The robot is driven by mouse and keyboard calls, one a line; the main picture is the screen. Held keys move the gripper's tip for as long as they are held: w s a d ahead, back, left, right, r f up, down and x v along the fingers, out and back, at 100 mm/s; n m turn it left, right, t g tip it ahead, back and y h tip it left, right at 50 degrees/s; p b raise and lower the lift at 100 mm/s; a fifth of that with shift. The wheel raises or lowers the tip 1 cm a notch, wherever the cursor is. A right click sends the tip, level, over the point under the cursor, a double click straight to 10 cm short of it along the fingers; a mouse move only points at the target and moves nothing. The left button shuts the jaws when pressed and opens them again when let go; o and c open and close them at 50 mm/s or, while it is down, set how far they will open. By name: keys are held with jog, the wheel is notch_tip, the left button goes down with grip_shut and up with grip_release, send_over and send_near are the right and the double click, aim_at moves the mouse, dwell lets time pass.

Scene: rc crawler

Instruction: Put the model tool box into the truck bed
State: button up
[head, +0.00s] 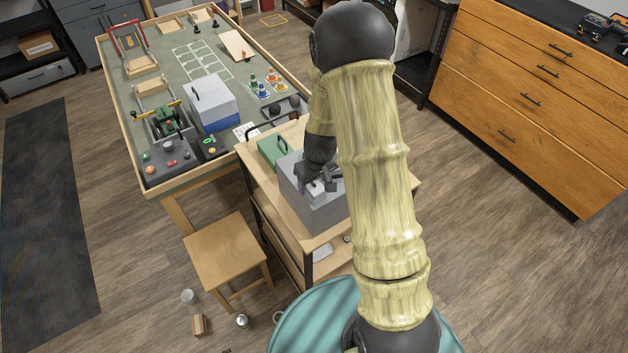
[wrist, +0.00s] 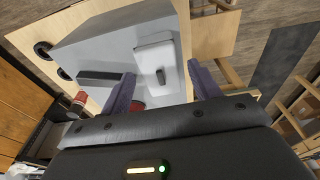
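A small pale grey box with a dark latch-like mark (wrist: 157,62) sits on top of a larger grey box (wrist: 95,50) in the wrist view; it looks like the model tool box. In the head view the larger grey box (head: 318,212) stands on a wooden cart, and my gripper (head: 322,184) is low over its top, partly hiding the small box. In the wrist view my gripper (wrist: 158,80) has its fingers apart, one to each side of the small box's near end. I cannot tell whether they touch it. I cannot make out the truck or its bed.
A green case (head: 272,149) lies on the wooden cart (head: 262,178) beside the grey box. The course table (head: 182,186) behind carries a grey and blue box (head: 212,104), small cones and wooden obstacles. A stool (head: 226,250) stands left of the cart. Floor is open at left.

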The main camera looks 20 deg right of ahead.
aim_at(318, 190)
jog(key=shift+w, duration=0.1)
jog(key=shift+r, duration=0.5)
notch_tip(318, 190, up, 11)
jog(key=s+b, duration=0.1)
jog(key=b, duration=0.1)
jog(key=shift+s+d, duration=0.3)
jog(key=shift+s, duration=0.1)
jog(key=s+r+m, duration=0.1)
jog(key=s+m, duration=0.2)
jog(key=s, duration=1.1)
jog(key=shift+a+r+m+t+h, duration=0.3)
jog(key=shift+a+r+t, duration=0.05)
jog(key=shift+t, duration=0.05)
jog(key=shift+w, duration=0.1)
